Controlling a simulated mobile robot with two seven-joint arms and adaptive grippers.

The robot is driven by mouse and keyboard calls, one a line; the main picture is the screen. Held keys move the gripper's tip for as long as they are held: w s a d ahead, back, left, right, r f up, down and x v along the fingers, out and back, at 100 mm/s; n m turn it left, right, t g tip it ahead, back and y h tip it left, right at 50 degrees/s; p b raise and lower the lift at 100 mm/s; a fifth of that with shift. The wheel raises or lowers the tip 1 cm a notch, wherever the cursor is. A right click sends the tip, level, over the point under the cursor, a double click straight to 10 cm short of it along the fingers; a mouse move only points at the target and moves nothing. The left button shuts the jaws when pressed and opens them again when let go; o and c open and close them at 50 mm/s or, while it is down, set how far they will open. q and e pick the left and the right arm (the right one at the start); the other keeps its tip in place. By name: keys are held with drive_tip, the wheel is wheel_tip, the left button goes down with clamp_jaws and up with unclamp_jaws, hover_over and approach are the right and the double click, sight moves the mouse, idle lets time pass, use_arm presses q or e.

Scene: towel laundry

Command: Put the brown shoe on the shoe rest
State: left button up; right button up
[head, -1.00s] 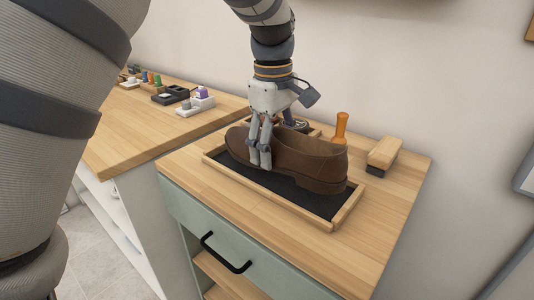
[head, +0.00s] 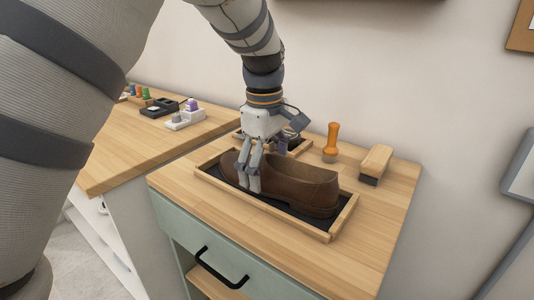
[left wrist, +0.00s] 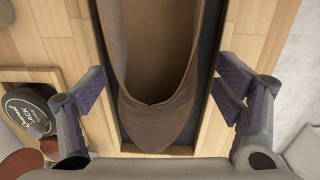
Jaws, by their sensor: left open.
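The brown shoe (head: 295,182) lies lengthwise inside the wooden-framed shoe rest (head: 345,217), over its dark mat. My left gripper (head: 249,178) is at the left part of the shoe, with its near fingers beside the shoe's near side. The left wrist view shows the shoe (left wrist: 155,125) from above, between the two open fingers of my left gripper (left wrist: 160,92), with gaps on both sides. The shoe's underside is hidden. My right gripper is not in view.
An orange-handled tool (head: 331,140) and a wooden brush (head: 376,160) stand behind the rest. A round polish tin (left wrist: 27,110) is in a small tray beside it. A second wooden counter (head: 125,140) with small items is at the left. The cabinet has a black handle (head: 220,268).

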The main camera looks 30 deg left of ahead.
sight(265, 158)
use_arm(q)
drive_tip(key=r, duration=1.1)
drive_tip(key=shift+s+r, duration=0.1)
drive_tip(key=shift+s, duration=0.25)
